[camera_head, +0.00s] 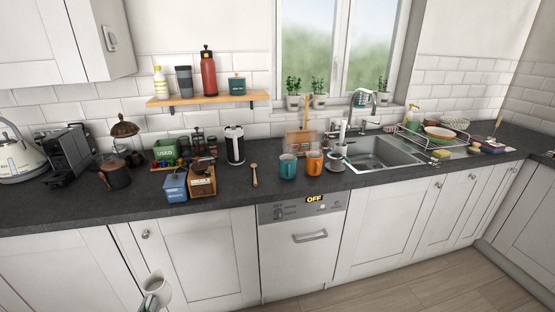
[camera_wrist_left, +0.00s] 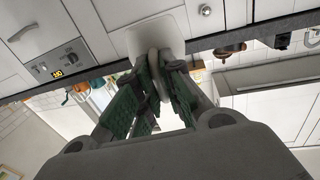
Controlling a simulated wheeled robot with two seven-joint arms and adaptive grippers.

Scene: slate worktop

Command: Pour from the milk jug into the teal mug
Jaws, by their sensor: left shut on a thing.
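The teal mug (camera_head: 288,167) stands upright on the dark worktop, left of the sink and beside an orange mug (camera_head: 315,163). The white milk jug (camera_head: 158,285) is low in the head view, in front of the cabinet doors and below the worktop. My left gripper (camera_head: 151,301) is shut on the jug's handle, partly cut off by the frame edge. In the left wrist view the dark green fingers (camera_wrist_left: 158,88) close around the handle of the white jug (camera_wrist_left: 150,36). The jug is well apart from the teal mug. My right gripper is not in view.
The worktop's front edge before the teal mug is clear.

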